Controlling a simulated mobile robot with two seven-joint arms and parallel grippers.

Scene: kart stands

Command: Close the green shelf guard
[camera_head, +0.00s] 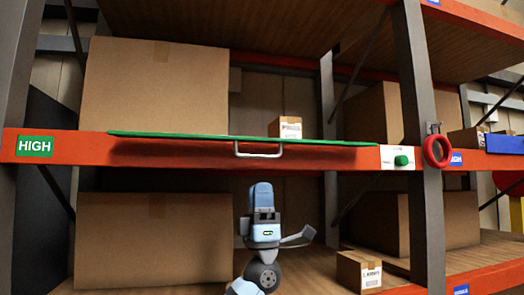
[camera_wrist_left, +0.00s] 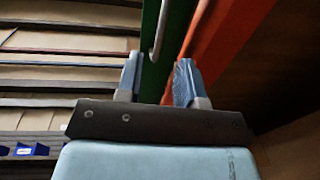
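The green shelf guard (camera_head: 200,135) shows in the head view as a thin, nearly edge-on strip along the orange beam of the upper shelf, with its shadow on the beam below. Its metal handle (camera_head: 258,154) hangs at the middle of the strip. My left gripper (camera_head: 262,188) is below the handle, pointing up. In the left wrist view the gripper (camera_wrist_left: 158,80) is open, its two blue fingers apart. The green guard (camera_wrist_left: 152,75) and the handle's end (camera_wrist_left: 155,45) show beyond and between the fingers; I cannot tell whether they touch. My right gripper is not in view.
A green knob (camera_head: 403,160) on a white plate sits right of the guard. A red ring (camera_head: 436,151) hangs at the grey upright (camera_head: 420,90). A big carton (camera_head: 155,85) and a small box (camera_head: 286,128) stand behind the guard. More cartons (camera_head: 358,270) stand below.

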